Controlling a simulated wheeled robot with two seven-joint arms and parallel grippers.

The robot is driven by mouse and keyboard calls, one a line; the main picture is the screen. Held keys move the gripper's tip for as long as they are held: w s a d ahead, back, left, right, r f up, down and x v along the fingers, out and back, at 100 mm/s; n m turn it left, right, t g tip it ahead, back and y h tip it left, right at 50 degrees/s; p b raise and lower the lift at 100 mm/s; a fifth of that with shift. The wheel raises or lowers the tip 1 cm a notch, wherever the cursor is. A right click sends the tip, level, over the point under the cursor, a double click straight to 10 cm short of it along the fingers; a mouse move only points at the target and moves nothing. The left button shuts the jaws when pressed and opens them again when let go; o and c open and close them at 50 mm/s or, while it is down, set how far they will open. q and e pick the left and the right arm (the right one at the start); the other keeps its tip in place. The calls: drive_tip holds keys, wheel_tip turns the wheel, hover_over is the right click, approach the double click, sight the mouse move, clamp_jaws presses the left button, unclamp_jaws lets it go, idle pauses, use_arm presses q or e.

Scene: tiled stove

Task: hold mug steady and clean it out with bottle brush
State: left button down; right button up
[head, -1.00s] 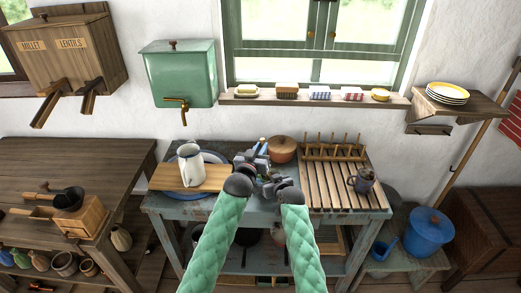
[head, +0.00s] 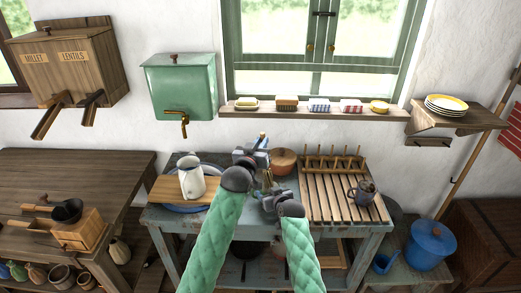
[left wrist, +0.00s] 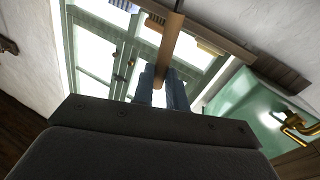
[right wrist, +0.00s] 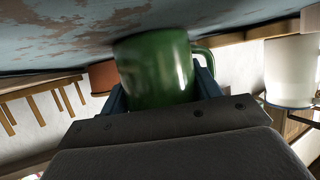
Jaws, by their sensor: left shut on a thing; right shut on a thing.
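My left gripper (head: 261,152) is shut on the bottle brush, over the middle of the worktable. The brush's wooden handle (left wrist: 169,45) runs up from between the fingers in the left wrist view; its bristles are not clearly visible. My right gripper (head: 268,190) is lower and just in front of the left one. It is shut on a green mug (right wrist: 155,68), whose handle shows at the right in the right wrist view. In the head view the mug is mostly hidden by my grippers, and I cannot tell whether the brush is inside it.
A white jug (head: 191,177) stands left of my grippers by a wooden board (head: 168,190). A slatted drying rack (head: 325,195) with pegs and a dark mug (head: 362,191) fills the table's right side.

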use_arm(q)
wheel_tip(320, 180, up, 4)
drive_tip(key=shift+r, duration=0.2)
idle(0.3)
use_arm(e)
drive_tip(key=o, duration=1.1)
drive_tip(key=v, duration=1.2)
drive_tip(key=shift+f, duration=0.1)
